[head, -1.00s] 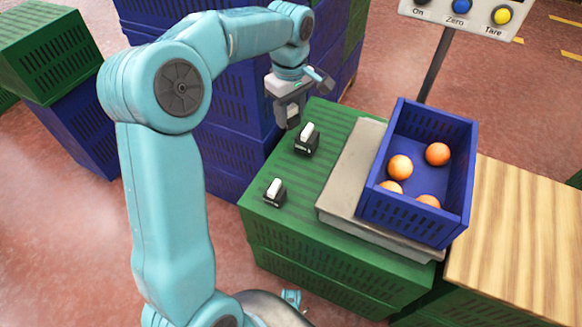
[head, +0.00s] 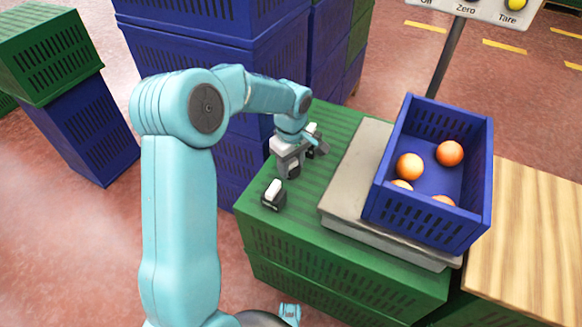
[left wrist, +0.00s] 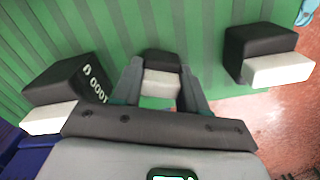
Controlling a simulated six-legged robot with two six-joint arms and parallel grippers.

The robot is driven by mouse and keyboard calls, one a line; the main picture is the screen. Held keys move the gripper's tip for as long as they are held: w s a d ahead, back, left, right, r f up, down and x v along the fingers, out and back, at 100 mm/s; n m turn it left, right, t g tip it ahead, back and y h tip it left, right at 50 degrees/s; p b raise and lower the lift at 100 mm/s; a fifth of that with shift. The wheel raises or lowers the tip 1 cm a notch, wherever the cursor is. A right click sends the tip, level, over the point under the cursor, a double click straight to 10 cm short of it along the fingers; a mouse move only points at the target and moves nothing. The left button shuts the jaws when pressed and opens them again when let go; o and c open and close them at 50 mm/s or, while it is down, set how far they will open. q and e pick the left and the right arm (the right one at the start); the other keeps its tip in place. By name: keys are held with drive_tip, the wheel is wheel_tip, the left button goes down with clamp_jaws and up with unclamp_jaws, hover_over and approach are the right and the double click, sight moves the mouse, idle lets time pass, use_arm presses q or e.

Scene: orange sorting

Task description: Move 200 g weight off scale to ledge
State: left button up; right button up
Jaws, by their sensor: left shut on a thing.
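My left gripper (head: 291,168) is over the green ledge, left of the scale (head: 348,178). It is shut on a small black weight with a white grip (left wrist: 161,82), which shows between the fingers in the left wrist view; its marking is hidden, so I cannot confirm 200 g. I cannot tell whether it touches the ledge (head: 345,118). A weight marked 1000 (left wrist: 62,85) stands on one side, partly hidden behind the gripper in the head view. Another black and white weight (head: 273,195) stands on the near side. My right gripper is not in view.
A blue crate (head: 425,222) with several oranges (head: 450,153) sits on the scale. A sign with buttons (head: 490,8) stands on a pole behind. A wooden top (head: 525,230) is at the right. Stacked blue crates (head: 215,95) rise behind my left arm.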

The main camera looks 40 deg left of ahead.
sight(291, 161)
use_arm(q)
drive_tip(key=shift+f, duration=0.15)
drive_tip(key=o, duration=1.2)
drive_tip(key=shift+c, duration=0.2)
wheel_tip(291, 161, up, 12)
drive_tip(key=p, duration=0.4)
drive_tip(key=shift+r+p, duration=0.2)
drive_tip(key=shift+p, duration=0.1)
